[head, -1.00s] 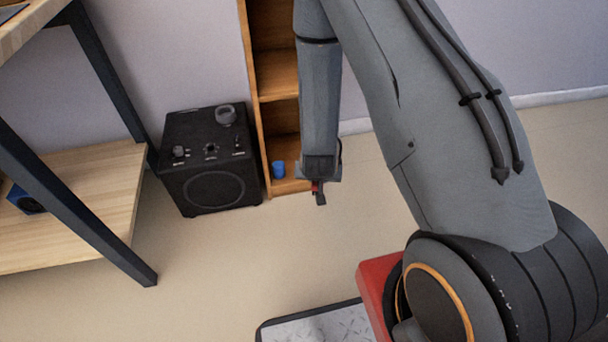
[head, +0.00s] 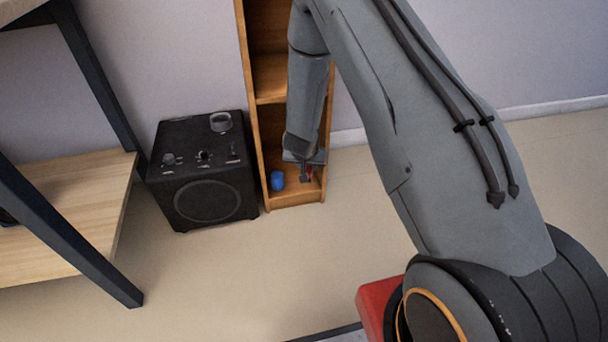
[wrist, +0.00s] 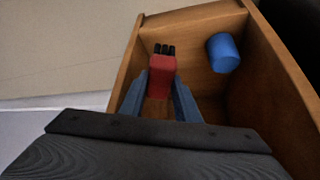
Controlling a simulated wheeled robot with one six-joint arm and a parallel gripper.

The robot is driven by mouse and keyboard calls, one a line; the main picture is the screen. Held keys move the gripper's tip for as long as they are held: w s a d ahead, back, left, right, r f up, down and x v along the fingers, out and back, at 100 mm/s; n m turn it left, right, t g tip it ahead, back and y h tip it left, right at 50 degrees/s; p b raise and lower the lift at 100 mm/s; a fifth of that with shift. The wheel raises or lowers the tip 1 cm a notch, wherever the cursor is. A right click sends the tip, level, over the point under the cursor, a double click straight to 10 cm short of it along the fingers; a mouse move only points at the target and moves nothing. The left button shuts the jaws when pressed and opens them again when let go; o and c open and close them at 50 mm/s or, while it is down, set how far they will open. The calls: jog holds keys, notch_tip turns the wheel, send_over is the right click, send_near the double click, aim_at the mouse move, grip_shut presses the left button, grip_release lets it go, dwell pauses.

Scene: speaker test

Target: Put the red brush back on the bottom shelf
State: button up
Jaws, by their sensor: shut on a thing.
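My gripper (wrist: 160,95) is shut on the red brush (wrist: 162,69). In the wrist view the brush shows a red block with dark tips pointing away from me, between the two fingers. In the head view my gripper (head: 306,172) is inside the front of the bottom compartment of the wooden shelf (head: 296,199), and only a little red of the brush shows beside it. The bottom shelf board (wrist: 190,45) lies beneath the brush. I cannot tell whether the brush touches the board.
A blue cylinder (head: 277,181) stands on the bottom shelf to the left of my gripper; it also shows in the wrist view (wrist: 223,52). A black speaker (head: 203,172) stands close left of the shelf. A table with a wooden lower board (head: 75,205) is further left. Floor in front is clear.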

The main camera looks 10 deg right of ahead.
jog(key=w+b, duration=0.1)
jog(key=w, duration=0.3)
jog(key=shift+w, duration=0.3)
jog(key=shift+s+f+b, duration=0.2)
jog(key=shift+f+b, duration=0.2)
jog(key=shift+f, duration=0.3)
notch_tip(320, 180, down, 6)
jog(key=b, duration=0.3)
jog(key=shift+r+b, duration=0.25)
jog(key=shift+b, duration=0.05)
jog(key=shift+w+b, duration=0.2)
jog(key=shift+b, duration=0.1)
jog(key=shift+f, duration=0.15)
jog(key=o, duration=1)
